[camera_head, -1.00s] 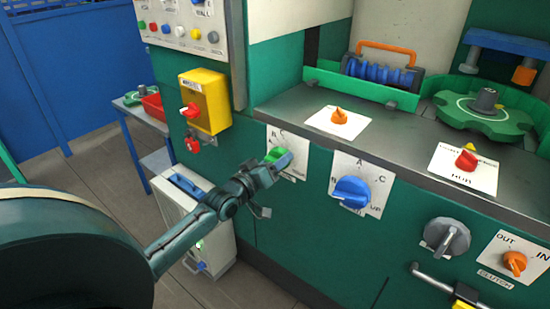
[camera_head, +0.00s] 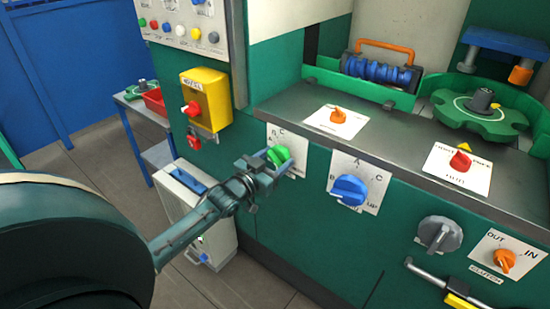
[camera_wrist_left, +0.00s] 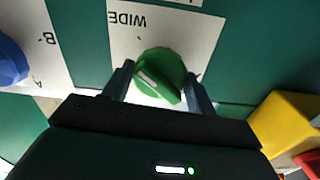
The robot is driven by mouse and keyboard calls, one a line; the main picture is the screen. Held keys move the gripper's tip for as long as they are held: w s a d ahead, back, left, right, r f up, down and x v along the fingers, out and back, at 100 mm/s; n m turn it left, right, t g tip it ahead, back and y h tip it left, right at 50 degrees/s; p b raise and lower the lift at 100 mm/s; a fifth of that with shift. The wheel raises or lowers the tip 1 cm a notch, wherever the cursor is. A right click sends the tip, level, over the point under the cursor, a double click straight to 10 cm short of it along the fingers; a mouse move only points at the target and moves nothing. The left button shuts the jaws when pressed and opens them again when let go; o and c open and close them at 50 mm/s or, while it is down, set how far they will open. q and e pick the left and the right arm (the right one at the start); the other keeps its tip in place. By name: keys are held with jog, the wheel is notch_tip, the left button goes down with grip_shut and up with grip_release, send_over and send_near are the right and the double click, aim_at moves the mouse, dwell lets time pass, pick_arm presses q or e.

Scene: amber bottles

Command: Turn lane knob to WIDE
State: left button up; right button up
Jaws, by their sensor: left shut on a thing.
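The green lane knob (camera_head: 279,155) sits on a white plate (camera_head: 299,140) on the green machine front. My left gripper (camera_head: 273,161) is at the knob with its fingers around it. In the left wrist view the green knob (camera_wrist_left: 160,75) lies between the two fingers (camera_wrist_left: 160,88), and it carries a pale pointer mark. The word WIDE shows upside down on the plate (camera_wrist_left: 180,30), at the upper left of the knob. My gripper hides part of the plate's lettering. My right gripper is not in view.
A blue knob (camera_head: 349,190) on its own plate is to the right. A yellow box (camera_head: 207,98) with a red knob is at the upper left. A grey knob (camera_head: 439,233) and an orange clutch knob (camera_head: 503,261) are farther right. A white cabinet (camera_head: 190,213) stands below.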

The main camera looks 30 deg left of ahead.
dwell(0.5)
pick_arm(q)
jog(key=o, duration=1)
jog(key=shift+s, duration=0.1)
jog(key=s+a, duration=0.1)
jog(key=s, duration=1.2)
